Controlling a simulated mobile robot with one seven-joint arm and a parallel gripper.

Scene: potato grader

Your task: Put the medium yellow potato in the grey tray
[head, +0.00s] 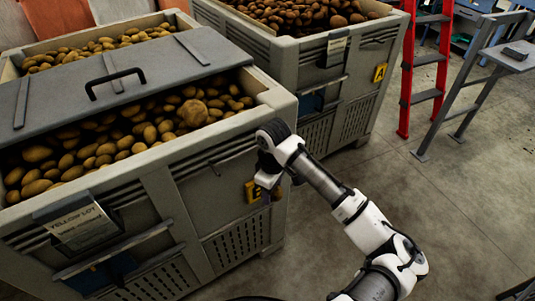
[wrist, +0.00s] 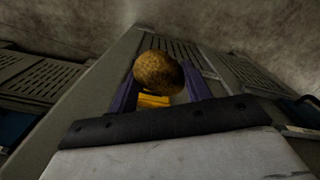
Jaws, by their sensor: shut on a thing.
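My gripper (head: 268,183) is beside the front right corner of the near bin, outside it and below its rim. In the wrist view its two purple fingers are closed on a brown-yellow potato (wrist: 158,73), which sits between the fingertips. The held potato cannot be made out in the head view. No grey tray can be clearly identified; a small grey object (head: 515,54) lies on a stand at the far right, and I cannot tell what it is.
The near grey bin (head: 215,190) holds many potatoes under a partly covering grey lid (head: 110,80) with a black handle. Another full bin (head: 345,75), marked A, stands behind. A red ladder (head: 408,95) and a grey stand (head: 490,60) are at right. The concrete floor between is clear.

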